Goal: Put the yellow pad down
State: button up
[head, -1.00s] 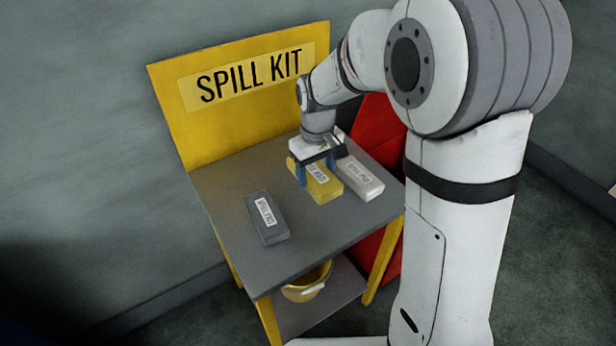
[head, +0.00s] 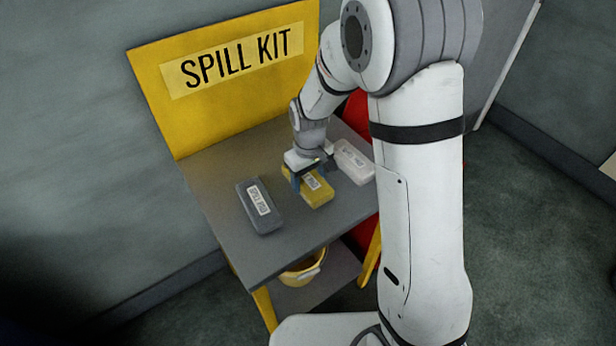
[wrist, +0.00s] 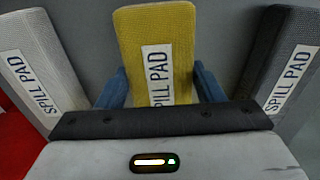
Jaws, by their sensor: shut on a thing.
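The yellow pad (head: 318,192) has a white "SPILL PAD" label and is held between the blue fingers of my gripper (head: 311,178). In the head view it is over the grey tabletop (head: 225,165), between a dark grey pad and a white pad. It looks at or very near the surface; I cannot tell whether it touches. In the wrist view the yellow pad (wrist: 157,35) stretches away from my gripper (wrist: 160,88), with one finger on each side. Its near end is hidden by the gripper body.
The dark grey pad (head: 260,207) lies to the left on the table and the white pad (head: 354,162) to the right. A yellow "SPILL KIT" board (head: 150,80) stands behind. A yellow bucket (head: 301,278) is on the lower shelf. The front left of the tabletop is clear.

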aim_at(309, 180)
jog(key=o, duration=0.5)
jog(key=shift+f, duration=0.1)
jog(key=o, duration=0.4)
jog(key=shift+o, duration=0.2)
notch_tip(309, 180, up, 12)
jog(key=r, duration=0.1)
jog(key=s+d+r+m+t, duration=0.1)
jog(key=s+d+r+m, duration=0.1)
jog(key=s+d, duration=0.5)
jog(key=s+d+r+m+t, duration=0.1)
jog(key=s+d+r+m, duration=0.2)
jog(key=s+d, duration=0.3)
jog(key=s+m, duration=0.1)
jog(key=s, duration=0.4)
jog(key=shift+s+d+r+m+p, duration=0.25)
jog(key=shift+s+d+m+p, duration=0.05)
jog(key=shift+d+m, duration=0.1)
